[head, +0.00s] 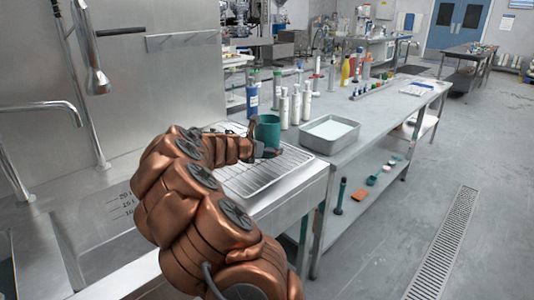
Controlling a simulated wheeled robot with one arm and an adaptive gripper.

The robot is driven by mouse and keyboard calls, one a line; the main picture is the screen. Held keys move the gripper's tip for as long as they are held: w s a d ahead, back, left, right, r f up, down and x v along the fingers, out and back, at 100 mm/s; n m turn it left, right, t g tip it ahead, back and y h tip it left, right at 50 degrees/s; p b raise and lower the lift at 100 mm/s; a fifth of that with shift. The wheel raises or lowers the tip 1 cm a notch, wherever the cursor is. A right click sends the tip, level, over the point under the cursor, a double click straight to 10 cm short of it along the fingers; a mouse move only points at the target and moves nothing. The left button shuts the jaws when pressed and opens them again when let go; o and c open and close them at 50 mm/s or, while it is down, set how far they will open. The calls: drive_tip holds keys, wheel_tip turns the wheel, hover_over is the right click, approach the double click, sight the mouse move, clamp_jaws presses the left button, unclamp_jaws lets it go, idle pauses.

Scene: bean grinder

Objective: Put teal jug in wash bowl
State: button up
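The teal jug (267,128) stands upright or is held at the far end of the wire rack, left of a metal basin. My gripper (262,143) is at the jug's near side. One dark finger shows at the jug's left and another low in front of it. I cannot tell whether they press on the jug or whether its base rests on the rack. A rectangular metal basin (329,146) with pale contents stands on the counter right of the jug; it is the likeliest wash bowl.
White bottles (295,107) and a blue bottle (252,97) stand close behind the jug. Coloured bottles line the counter farther back. Open floor lies to the right.

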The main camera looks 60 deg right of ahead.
drive_tip(key=shift+f, duration=0.8)
drive_tip(key=shift+f, duration=0.15)
drive_tip(key=o, duration=0.9)
drive_tip(key=shift+c, duration=0.2)
drive_tip(key=shift+r, duration=0.2)
drive_tip(key=shift+v, duration=5.95)
drive_tip(key=shift+a, duration=0.1)
